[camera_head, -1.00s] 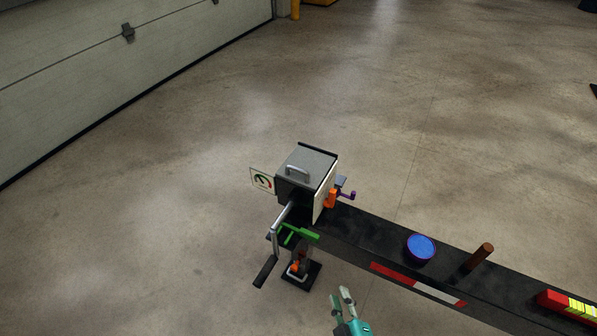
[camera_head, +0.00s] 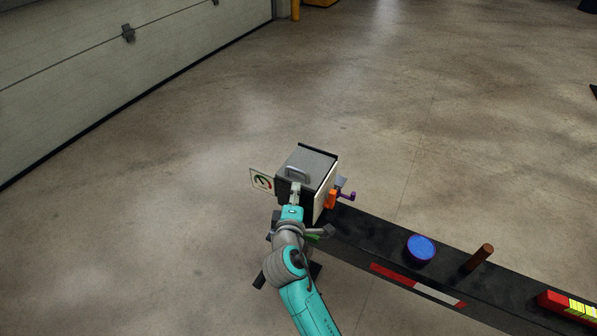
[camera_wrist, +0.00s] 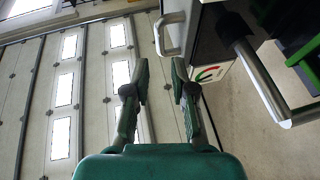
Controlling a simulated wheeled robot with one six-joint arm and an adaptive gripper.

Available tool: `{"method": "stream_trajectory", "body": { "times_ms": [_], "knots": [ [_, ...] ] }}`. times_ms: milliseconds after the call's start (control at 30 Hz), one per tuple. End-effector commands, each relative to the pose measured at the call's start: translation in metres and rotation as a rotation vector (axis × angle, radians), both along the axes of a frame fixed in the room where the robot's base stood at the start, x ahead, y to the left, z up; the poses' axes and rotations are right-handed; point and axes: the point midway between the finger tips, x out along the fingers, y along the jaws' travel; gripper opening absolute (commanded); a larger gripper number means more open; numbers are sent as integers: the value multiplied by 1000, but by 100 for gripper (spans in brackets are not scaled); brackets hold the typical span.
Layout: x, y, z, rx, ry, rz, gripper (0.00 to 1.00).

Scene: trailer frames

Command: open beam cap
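A grey box with a flat lid (camera_head: 314,161) and a metal handle (camera_head: 297,173) sits at the end of the black beam (camera_head: 385,231). I take it as the beam cap, though the views do not name it. My gripper (camera_head: 295,189) is at the box's near side, just below the handle in the picture. In the wrist view my gripper (camera_wrist: 161,68) has its two fingers apart with nothing between them. The handle (camera_wrist: 167,34) shows beyond the fingertips, near the right one; I cannot tell whether they touch.
A metal crank bar (camera_wrist: 262,85) runs beside the gripper on the right in the wrist view. A gauge sign (camera_head: 262,181) stands left of the box. A blue disc (camera_head: 420,248) and a brown peg (camera_head: 479,257) are on the beam. The floor around is clear.

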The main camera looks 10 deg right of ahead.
Motion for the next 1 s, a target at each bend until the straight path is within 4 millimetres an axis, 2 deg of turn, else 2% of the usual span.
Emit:
{"method": "stream_trajectory", "body": {
  "times_ms": [600, 800, 1000],
  "knots": [
    [88, -21, -16, 3, -1, -1, 25],
    [99, -24, -18, 3, 0, 0, 25],
    [100, -24, -18, 2, 1, 0, 25]
  ]
}}
